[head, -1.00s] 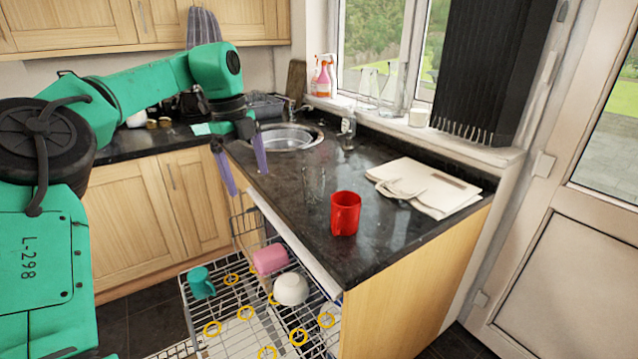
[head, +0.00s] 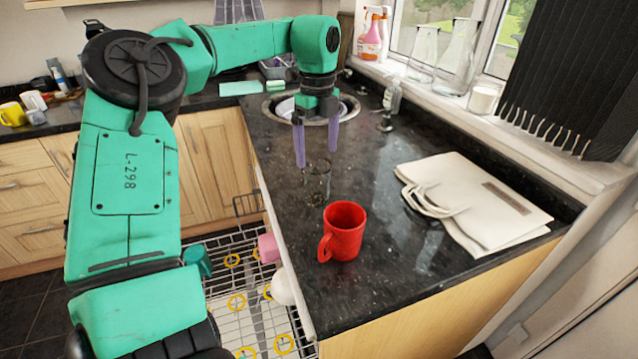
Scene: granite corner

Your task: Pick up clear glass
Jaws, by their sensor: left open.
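The clear glass (head: 316,186) stands upright on the dark granite counter, behind and a little left of a red mug (head: 343,232). My left gripper (head: 317,162) is open and points down. Its two purple fingers are apart, above or just behind the glass, with the tips near the height of its rim in the picture. I see nothing between the fingers; whether they touch the glass I cannot tell. My right gripper is not in view.
A folded cream bag (head: 475,200) lies on the counter at right. The sink (head: 290,108) is behind my left gripper. A dish rack (head: 240,290) with a teal mug (head: 197,262), pink cup (head: 268,248) and white bowl (head: 284,288) sits below the counter's left edge.

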